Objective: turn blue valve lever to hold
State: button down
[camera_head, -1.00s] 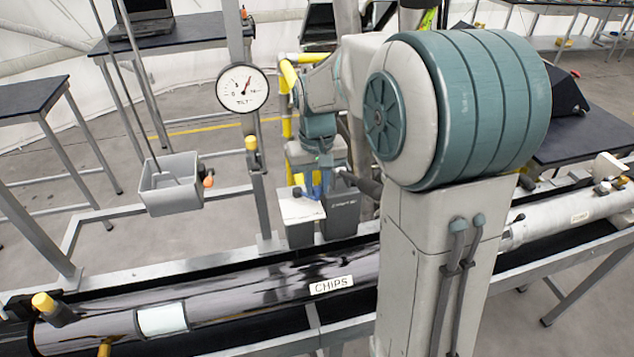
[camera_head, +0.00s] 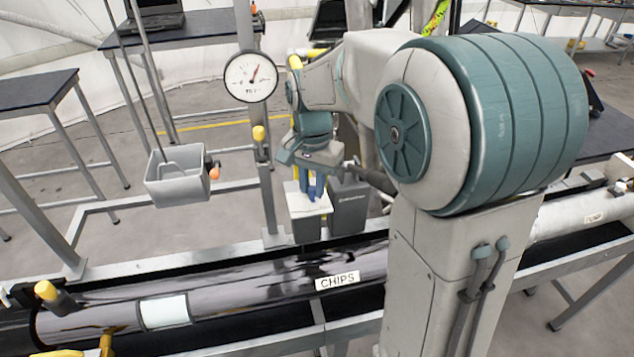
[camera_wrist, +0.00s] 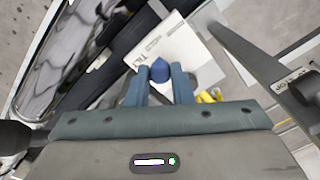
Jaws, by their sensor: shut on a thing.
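The blue valve lever (camera_wrist: 159,71) shows as a blue pointed tip in the wrist view, standing over a white plate (camera_wrist: 167,45) marked "TILT". My gripper (camera_wrist: 161,78) has its two blue fingers on either side of the lever, shut on it. In the head view my gripper (camera_head: 312,190) reaches down onto the white-topped box (camera_head: 305,228) behind the long dark pipe. The fingers hide most of the lever there, and its exact angle cannot be told.
A round tilt gauge (camera_head: 250,76) stands on a post left of my gripper. A grey box (camera_head: 348,208) adjoins the white-topped one on the right. A hanging grey bin (camera_head: 178,178) is at left. The pipe labelled "CHIPS" (camera_head: 337,282) runs across the front.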

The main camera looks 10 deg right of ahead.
aim_at(309, 189)
jog(key=shift+a+m, duration=0.35)
jog(key=shift+m, duration=0.25)
jog(key=shift+r, duration=0.1)
jog(key=c, duration=1.3)
grip_release()
notch_tip(309, 189, up, 14)
jog(key=shift+f+b, duration=0.15)
jog(key=shift+b, duration=0.35)
